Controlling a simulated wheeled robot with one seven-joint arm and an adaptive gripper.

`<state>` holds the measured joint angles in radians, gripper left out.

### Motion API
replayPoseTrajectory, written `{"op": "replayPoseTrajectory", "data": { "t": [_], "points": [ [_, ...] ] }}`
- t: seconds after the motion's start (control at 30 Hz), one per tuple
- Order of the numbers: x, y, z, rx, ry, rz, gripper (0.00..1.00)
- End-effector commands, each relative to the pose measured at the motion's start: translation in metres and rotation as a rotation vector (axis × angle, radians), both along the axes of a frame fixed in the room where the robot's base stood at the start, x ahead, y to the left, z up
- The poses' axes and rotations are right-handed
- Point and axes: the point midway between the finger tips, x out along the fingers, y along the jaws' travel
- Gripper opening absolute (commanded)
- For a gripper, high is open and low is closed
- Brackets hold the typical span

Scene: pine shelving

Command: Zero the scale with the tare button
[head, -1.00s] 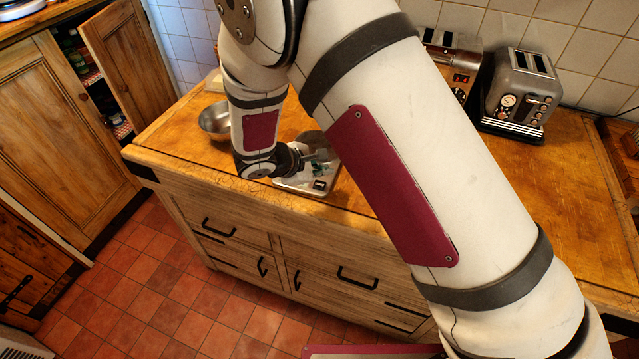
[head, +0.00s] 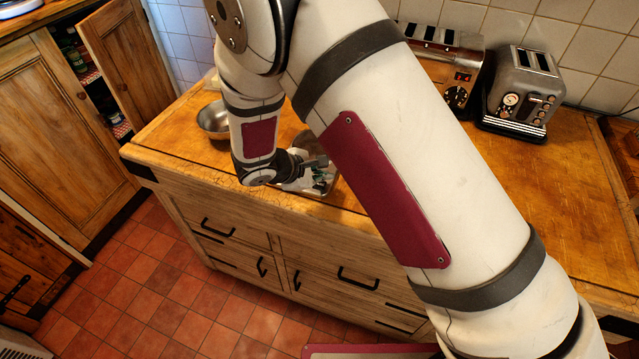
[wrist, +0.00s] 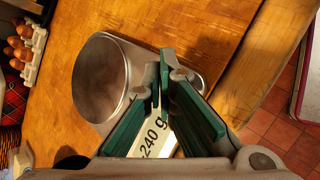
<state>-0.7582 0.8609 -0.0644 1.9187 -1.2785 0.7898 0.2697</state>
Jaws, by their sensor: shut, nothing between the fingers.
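The scale (head: 325,180) stands near the front edge of the wooden counter, partly covered by my gripper in the head view. In the wrist view its round metal plate (wrist: 100,78) is bare, and its display (wrist: 154,138) reads 240 g, partly hidden behind my fingers. My gripper (wrist: 163,72) is shut and empty, with its green-padded fingertips over the side of the scale beside the plate. I cannot tell whether the tips touch the scale. I cannot make out the tare button; my fingers cover part of that side. My gripper also shows in the head view (head: 312,164).
A metal bowl (head: 213,120) stands left of the scale, behind my forearm. Two toasters stand at the back right, the nearer one (head: 520,95) fully visible. Eggs in a carton (wrist: 30,50) are at the wrist view's left.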

Motion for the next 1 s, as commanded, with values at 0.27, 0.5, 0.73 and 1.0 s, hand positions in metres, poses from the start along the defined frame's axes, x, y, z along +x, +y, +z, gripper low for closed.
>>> {"op": "replayPoseTrajectory", "data": {
  "t": [0.27, 0.5, 0.73, 1.0],
  "points": [
    [0.0001, 0.0, 0.0001, 0.0, 0.0, 0.0, 0.0],
    [0.0001, 0.0, 0.0001, 0.0, 0.0, 0.0, 0.0],
    [0.0002, 0.0, -0.0011, 0.0, 0.0, 0.0, 0.0],
    [0.0003, 0.0, -0.0087, 0.0, 0.0, 0.0, 0.0]
  ]
}}
